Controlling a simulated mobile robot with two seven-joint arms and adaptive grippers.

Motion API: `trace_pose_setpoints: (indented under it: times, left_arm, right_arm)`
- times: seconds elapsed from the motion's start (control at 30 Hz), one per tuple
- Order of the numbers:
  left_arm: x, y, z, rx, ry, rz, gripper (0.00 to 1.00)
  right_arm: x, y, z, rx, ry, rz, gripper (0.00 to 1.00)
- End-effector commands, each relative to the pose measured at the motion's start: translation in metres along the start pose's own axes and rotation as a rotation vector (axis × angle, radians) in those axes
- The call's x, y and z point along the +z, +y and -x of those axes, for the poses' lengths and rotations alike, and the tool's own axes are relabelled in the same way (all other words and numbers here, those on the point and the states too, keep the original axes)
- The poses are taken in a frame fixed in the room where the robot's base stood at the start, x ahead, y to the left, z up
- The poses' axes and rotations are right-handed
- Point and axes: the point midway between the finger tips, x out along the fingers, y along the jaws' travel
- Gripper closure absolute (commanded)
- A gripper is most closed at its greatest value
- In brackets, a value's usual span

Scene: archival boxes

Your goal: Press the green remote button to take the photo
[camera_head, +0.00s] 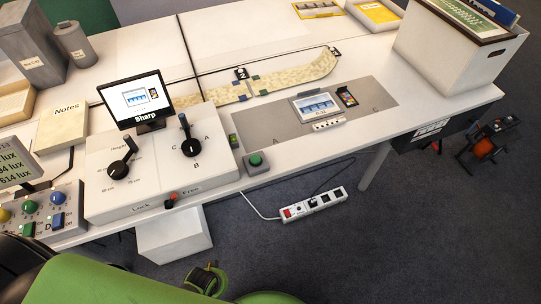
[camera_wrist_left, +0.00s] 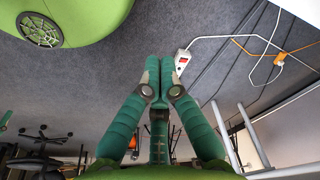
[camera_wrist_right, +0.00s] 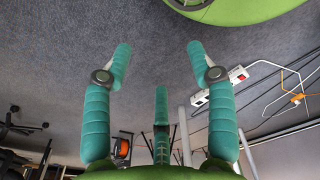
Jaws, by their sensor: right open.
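The green remote button (camera_head: 256,160) sits on a small grey box at the front edge of the white table, right of the control panel with two black levers. A monitor (camera_head: 136,99) labelled "Sharp" stands behind that panel and shows a small picture of a blue object. My left gripper (camera_wrist_left: 160,66) has its fingers together with nothing seen between them. My right gripper (camera_wrist_right: 158,50) has its fingers wide apart and is empty. Both wrist views face the floor, and neither shows the button. I cannot make out either gripper's fingers in the head view.
A control panel (camera_head: 107,193) with two levers and a red-tipped lock lever stands left of the button. A grey mat (camera_head: 375,95) with a framed picture (camera_head: 318,106) and a colour card (camera_head: 346,97) lies right. A white power strip (camera_head: 314,203) lies on the floor; a white box (camera_head: 480,50) stands far right.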

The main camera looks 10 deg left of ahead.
Motion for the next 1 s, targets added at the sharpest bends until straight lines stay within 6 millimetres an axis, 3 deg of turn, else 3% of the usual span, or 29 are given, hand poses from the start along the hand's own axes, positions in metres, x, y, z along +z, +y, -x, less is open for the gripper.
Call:
trace_pose_setpoints:
  times: [0.1, 0.37, 0.6, 0.77, 0.9, 1.0]
  left_arm:
    - [-0.035, -0.004, 0.040, -0.005, 0.030, 0.005, 1.00]
    - [-0.104, -0.005, 0.141, -0.001, 0.114, 0.002, 1.00]
    - [-0.181, 0.013, 0.230, 0.045, 0.277, -0.060, 1.00]
    - [-0.246, 0.040, 0.265, 0.110, 0.426, -0.155, 1.00]
    - [-0.291, 0.052, 0.270, 0.151, 0.510, -0.221, 1.00]
    - [-0.318, 0.046, 0.268, 0.161, 0.548, -0.245, 1.00]
  right_arm:
    - [0.000, -0.005, 0.006, -0.007, 0.000, 0.003, 0.42]
    - [0.001, -0.028, 0.016, -0.037, -0.003, 0.001, 0.42]
    - [0.002, -0.019, 0.023, -0.025, -0.005, 0.002, 0.42]
    - [0.002, -0.013, 0.026, -0.017, -0.006, -0.002, 0.42]
    - [0.002, -0.012, 0.026, -0.016, -0.006, -0.003, 0.42]
    - [0.001, -0.012, 0.026, -0.016, -0.005, -0.003, 0.42]
